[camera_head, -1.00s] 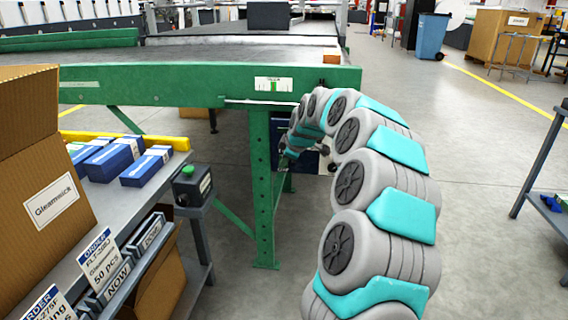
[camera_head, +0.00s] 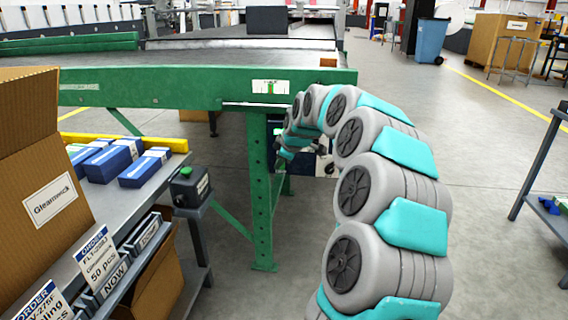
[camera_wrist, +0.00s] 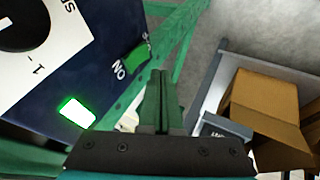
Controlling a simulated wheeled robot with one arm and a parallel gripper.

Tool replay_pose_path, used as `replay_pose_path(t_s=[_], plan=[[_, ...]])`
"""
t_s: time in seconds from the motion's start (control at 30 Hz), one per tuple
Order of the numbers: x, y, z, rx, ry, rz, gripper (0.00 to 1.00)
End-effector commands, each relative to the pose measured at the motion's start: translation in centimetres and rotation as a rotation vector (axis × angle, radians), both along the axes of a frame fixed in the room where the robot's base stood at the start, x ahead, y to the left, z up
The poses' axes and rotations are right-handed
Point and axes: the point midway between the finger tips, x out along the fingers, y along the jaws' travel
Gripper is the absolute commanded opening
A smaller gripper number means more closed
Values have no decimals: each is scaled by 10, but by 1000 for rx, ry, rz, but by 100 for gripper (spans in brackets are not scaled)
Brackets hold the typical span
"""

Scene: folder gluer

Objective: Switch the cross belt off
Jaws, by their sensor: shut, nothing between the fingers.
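A dark blue control box (camera_wrist: 75,80) fills the left of the wrist view. It has a white plate (camera_wrist: 45,45) with a round black part (camera_wrist: 22,22), cut off by the picture edge. A brightly lit green rectangle (camera_wrist: 76,112) and a darker green piece (camera_wrist: 137,59) beside an upside-down label are on the blue face. My gripper (camera_wrist: 160,78) is shut and empty, its fingertips just right of the box face; I cannot tell if they touch it. In the head view the box (camera_head: 275,127) sits beneath the green conveyor frame, mostly hidden by my arm.
A green frame leg (camera_head: 262,200) stands left of my arm. Left of it are a bench (camera_head: 150,195) with blue cartons (camera_head: 112,160), a green-topped button box (camera_head: 190,187) and a cardboard box (camera_head: 40,170). Floor to the right is open up to a grey table (camera_head: 540,165).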

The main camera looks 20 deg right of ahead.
Motion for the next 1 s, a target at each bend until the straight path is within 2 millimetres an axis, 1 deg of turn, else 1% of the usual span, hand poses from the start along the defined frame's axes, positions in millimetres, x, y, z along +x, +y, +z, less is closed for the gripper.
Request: replay_pose_path(t_s=[0.03, 0.2, 0.3, 0.4, 0.5, 0.6, 1.0], plan=[[-5, 8, -2, -1, 2, 4, 0], [-25, 4, 34, -1, -4, 1, 0], [-38, 3, 51, 1, 0, 2, 0], [-48, 2, 66, 1, -1, 0, 0], [-56, 2, 77, 1, 0, 2, 0], [-60, 1, 81, 1, 4, 2, 0], [-63, -1, 82, 4, 10, 1, 0]])
